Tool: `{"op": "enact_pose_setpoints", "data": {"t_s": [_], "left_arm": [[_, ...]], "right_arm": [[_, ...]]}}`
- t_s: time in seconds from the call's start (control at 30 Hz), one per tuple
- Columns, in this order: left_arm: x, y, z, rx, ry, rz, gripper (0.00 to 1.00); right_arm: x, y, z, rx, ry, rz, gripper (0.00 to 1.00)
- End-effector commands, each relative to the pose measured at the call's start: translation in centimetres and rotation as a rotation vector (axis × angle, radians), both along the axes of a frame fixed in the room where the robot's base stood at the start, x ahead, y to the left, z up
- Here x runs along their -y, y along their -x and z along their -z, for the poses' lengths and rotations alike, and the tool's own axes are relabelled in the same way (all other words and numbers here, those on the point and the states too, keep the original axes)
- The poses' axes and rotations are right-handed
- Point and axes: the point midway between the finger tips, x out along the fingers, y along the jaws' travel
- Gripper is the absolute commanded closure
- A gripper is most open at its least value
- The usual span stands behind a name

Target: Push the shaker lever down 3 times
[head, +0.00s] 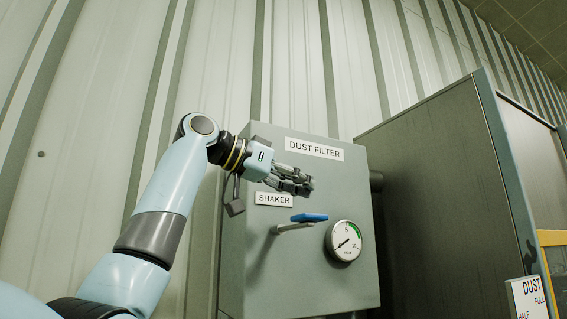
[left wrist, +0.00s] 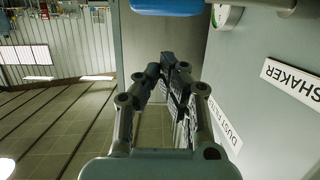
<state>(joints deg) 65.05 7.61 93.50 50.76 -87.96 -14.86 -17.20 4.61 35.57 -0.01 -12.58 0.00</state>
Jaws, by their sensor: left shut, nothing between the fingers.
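The shaker lever is a grey rod with a blue handle (head: 309,217), sticking out from the front of the grey dust filter cabinet (head: 290,280). It stands roughly level, below the SHAKER label (head: 273,199). The blue handle also shows at the top edge of the left wrist view (left wrist: 168,6). My left gripper (head: 308,187) is shut and empty. In the head view it appears above the handle, with a gap between them. My right gripper is not in view.
A round dial gauge (head: 343,241) sits on the cabinet right of the lever. A DUST FILTER label (head: 314,149) is above. A large dark grey box (head: 440,190) stands at the right, with a DUST sign (head: 528,299) near it. A ribbed wall (head: 100,130) is behind.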

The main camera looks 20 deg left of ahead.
Motion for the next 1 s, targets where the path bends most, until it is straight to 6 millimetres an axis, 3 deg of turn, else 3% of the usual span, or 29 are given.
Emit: {"op": "enact_pose_setpoints", "data": {"t_s": [0.2, 0.67, 0.9, 1.0], "left_arm": [[-0.1, 0.0, 2.5, -0.003, 0.001, -0.001, 1.00], [0.0, 0.1, 3.2, 0.010, -0.010, -0.001, 1.00], [0.5, 0.6, 8.2, 0.200, -0.204, 0.001, 1.00], [0.4, 0.6, 9.6, 0.245, -0.253, 0.001, 1.00]], "right_arm": [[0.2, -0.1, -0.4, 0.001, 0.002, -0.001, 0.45], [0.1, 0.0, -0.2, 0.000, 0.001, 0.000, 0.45], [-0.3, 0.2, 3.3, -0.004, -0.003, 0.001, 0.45], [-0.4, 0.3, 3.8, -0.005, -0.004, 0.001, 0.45]]}}
